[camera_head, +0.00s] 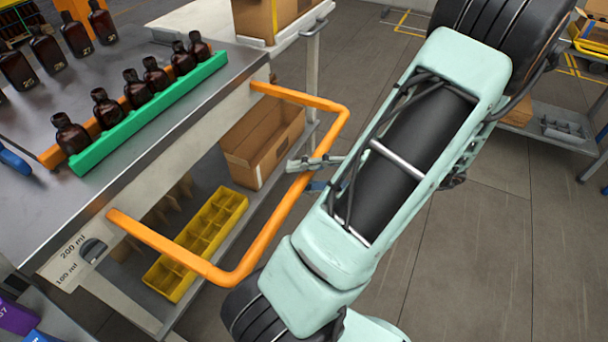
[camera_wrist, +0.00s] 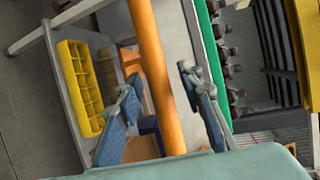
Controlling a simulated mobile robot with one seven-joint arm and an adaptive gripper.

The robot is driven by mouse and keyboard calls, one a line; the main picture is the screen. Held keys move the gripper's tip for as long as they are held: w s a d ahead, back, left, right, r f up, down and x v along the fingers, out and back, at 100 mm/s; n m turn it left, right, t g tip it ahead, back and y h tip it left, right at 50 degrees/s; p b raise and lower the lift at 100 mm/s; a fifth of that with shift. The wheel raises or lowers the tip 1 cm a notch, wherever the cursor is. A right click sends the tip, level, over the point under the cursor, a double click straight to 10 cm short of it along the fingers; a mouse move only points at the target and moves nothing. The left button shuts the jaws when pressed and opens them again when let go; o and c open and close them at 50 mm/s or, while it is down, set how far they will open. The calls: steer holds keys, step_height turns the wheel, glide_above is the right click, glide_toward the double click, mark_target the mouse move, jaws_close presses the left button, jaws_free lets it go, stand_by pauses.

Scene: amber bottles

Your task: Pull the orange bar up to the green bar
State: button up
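The orange bar (camera_head: 50,157) lies on the metal table behind a front row of dark amber bottles (camera_head: 106,110). The bottles hide much of it. The green bar (camera_head: 150,115) runs along the table edge in front of that row. A U-shaped orange handle (camera_head: 208,268) sticks out from the table side, below the green bar. My gripper (camera_head: 312,168) is at the handle's outer crossbar. In the wrist view, the handle (camera_wrist: 158,75) passes between the fingers of my gripper (camera_wrist: 160,105), with gaps on both sides. The fingers are open around it.
More numbered bottles (camera_head: 46,50) stand farther back on the table. Under the table are a yellow divided bin (camera_head: 205,235) and a cardboard box (camera_head: 260,140). A shelf cart (camera_head: 560,125) stands at the right. Grey floor (camera_head: 480,220) is free right of my arm.

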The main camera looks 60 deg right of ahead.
steer(key=v, duration=1.2)
stand_by(0.4)
